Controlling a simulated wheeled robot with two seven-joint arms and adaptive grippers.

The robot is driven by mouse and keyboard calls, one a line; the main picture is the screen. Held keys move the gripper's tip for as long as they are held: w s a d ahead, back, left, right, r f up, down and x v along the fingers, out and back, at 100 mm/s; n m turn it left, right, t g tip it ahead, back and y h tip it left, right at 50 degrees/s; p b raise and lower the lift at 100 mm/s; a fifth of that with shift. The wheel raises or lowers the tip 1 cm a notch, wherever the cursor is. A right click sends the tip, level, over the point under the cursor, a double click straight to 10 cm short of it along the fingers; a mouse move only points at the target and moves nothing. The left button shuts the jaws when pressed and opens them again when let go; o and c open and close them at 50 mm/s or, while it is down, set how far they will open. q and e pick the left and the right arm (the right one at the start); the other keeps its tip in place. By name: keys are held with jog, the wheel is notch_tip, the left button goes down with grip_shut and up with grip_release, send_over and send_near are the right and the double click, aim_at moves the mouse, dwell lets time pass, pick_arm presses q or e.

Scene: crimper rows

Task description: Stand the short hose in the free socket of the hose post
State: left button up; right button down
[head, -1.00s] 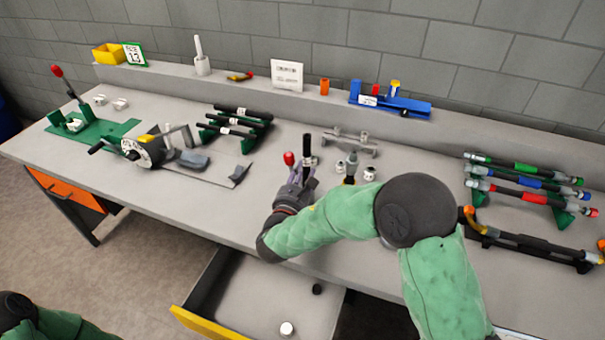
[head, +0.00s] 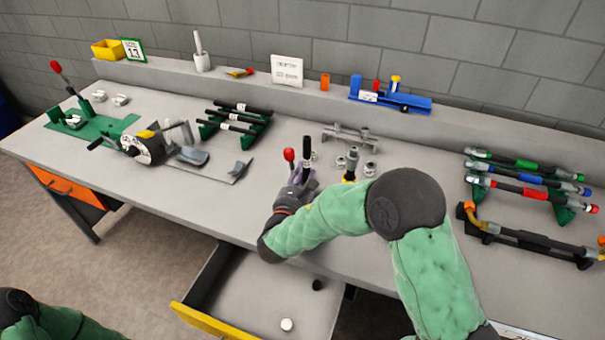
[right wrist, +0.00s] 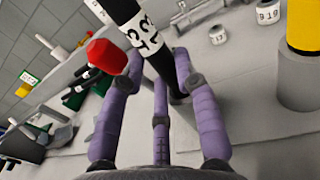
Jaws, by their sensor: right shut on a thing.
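My right gripper (head: 299,180) is shut on a short black hose (head: 307,152) with a white label band, above the front middle of the bench. A dark upright piece with a yellow band (head: 349,176) stands on a grey base to the right; I cannot tell whether this is the hose post. My left gripper is out of view.
Several small metal fittings (head: 370,169) lie near the yellow-banded piece, before a grey rack (head: 345,138). A green rack (head: 208,130) of black hoses is behind left. Coloured hoses (head: 530,190) lie on the right. An open drawer (head: 210,322) juts out below.

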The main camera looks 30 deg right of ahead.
jog(key=shift+f, duration=0.35)
jog(key=c, duration=0.8)
grip_release()
jog(key=shift+c, duration=0.2)
jog(key=shift+s+f, duration=0.1)
jog(key=shift+f, duration=0.15)
jog(key=shift+a, duration=0.15)
jog(key=v, duration=1.1)
jog(key=shift+s+a+r, duration=0.2)
jog(key=shift+s+r, duration=0.05)
jog(key=shift+r, duration=0.15)
